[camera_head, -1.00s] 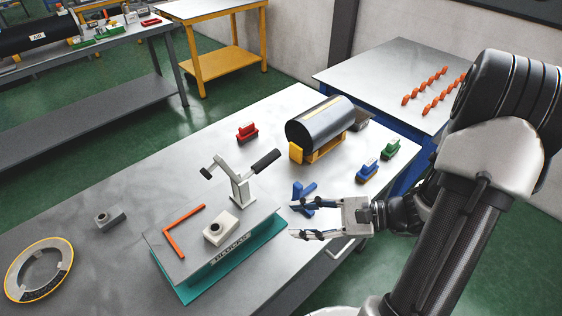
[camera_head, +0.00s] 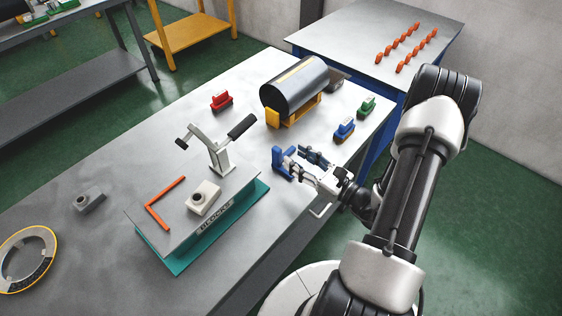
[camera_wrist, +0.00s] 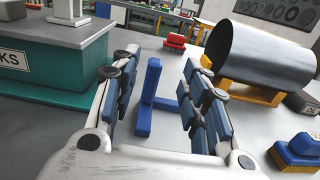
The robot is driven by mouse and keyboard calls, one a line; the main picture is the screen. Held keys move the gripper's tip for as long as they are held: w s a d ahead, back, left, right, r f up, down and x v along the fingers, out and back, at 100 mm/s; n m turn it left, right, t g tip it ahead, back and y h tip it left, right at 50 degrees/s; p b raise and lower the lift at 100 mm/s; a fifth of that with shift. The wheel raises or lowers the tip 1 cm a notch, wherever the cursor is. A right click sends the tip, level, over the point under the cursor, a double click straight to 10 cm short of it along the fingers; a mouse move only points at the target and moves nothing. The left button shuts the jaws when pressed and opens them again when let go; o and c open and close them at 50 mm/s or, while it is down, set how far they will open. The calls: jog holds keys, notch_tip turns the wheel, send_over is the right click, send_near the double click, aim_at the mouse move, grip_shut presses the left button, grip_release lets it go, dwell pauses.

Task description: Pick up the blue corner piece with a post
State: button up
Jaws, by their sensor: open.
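The blue corner piece (camera_head: 281,164) stands on the grey table, just right of the teal-based block fixture. In the wrist view the blue corner piece (camera_wrist: 151,97) shows an upright part and arms low on the table. My gripper (camera_head: 301,162) is open at the table's right side, with its fingers pointing at the piece. In the wrist view my gripper (camera_wrist: 155,98) has one finger on each side of the piece, with gaps between. I cannot tell how deep the piece sits between the fingers. Part of it is hidden behind the fingers in the head view.
The teal-based fixture (camera_head: 178,262) with a lever clamp (camera_head: 217,150) stands left of my gripper. A dark cylinder on a yellow stand (camera_head: 296,84) is behind. The table's front edge is close to my arm.

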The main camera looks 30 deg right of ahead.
aim_at(281, 151)
jog(key=x, duration=0.2)
jog(key=shift+w+a, duration=0.15)
jog(key=shift+w, duration=0.15)
jog(key=w, duration=0.1)
jog(key=w+a+f+b, duration=0.1)
jog(key=w+b, duration=0.1)
jog(key=w, duration=0.1)
jog(key=shift+a+f, duration=0.25)
jog(key=shift+a, duration=0.15)
jog(key=shift+w+a, duration=0.1)
jog(key=shift+w, duration=0.25)
jog(key=shift+r, duration=0.1)
jog(key=shift+c, duration=0.6)
grip_shut()
